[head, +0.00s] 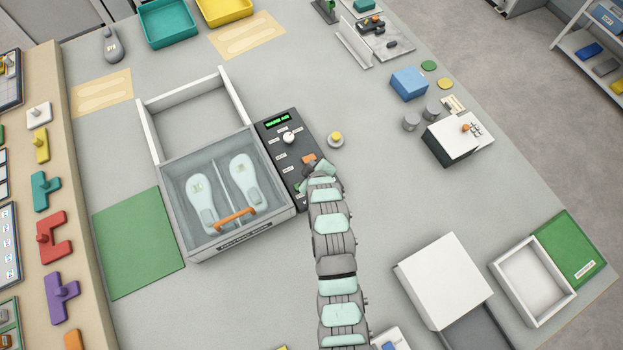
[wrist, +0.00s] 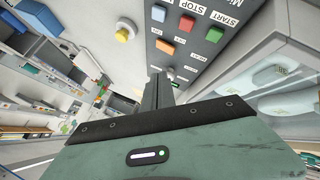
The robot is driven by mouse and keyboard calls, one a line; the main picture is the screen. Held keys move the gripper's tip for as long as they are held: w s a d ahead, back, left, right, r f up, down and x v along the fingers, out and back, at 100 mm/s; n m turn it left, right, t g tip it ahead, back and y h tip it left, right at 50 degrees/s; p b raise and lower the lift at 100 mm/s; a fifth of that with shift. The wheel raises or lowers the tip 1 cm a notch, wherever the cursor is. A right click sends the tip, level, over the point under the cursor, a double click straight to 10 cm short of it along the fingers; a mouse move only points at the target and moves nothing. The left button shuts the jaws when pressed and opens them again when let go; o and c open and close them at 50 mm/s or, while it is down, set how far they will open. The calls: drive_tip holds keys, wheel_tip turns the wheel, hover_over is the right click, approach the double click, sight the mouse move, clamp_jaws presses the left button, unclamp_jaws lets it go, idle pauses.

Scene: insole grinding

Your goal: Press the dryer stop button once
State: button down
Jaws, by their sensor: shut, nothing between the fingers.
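The dryer's dark control panel (head: 286,150) stands along the right side of the dryer box, with a green display and a white knob. In the wrist view the red stop button (wrist: 187,23) sits under a STOP label, between a blue button (wrist: 158,13) and the green START button (wrist: 214,34). My gripper (head: 316,168) is over the panel's lower right part and hides some of it in the head view. In the wrist view its fingers (wrist: 157,76) are shut and empty, pointing at the panel, apart from the stop button in the picture. Contact with the panel cannot be told.
The dryer box (head: 178,221) holds two pale insoles under a clear cover with an orange handle. A yellow button on a round grey base (head: 336,139) stands just right of the panel. A blue block (head: 408,83) is farther right.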

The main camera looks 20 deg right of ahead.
wheel_tip(320, 180, down, 8)
drive_tip(key=b, duration=0.3)
drive_tip(key=shift+r, duration=0.15)
drive_tip(key=shift+f+b, duration=0.45)
drive_tip(key=shift+f, duration=0.1)
drive_tip(key=shift+f, duration=0.1)
idle(1.4)
drive_tip(key=shift+f+b, duration=0.25)
drive_tip(key=shift+b, duration=0.25)
drive_tip(key=shift+f+b, duration=0.4)
drive_tip(key=shift+f, duration=0.1)
idle(0.5)
drive_tip(key=shift+r, duration=0.9)
drive_tip(key=shift+r+p, duration=1.05)
drive_tip(key=shift+r, duration=1.45)
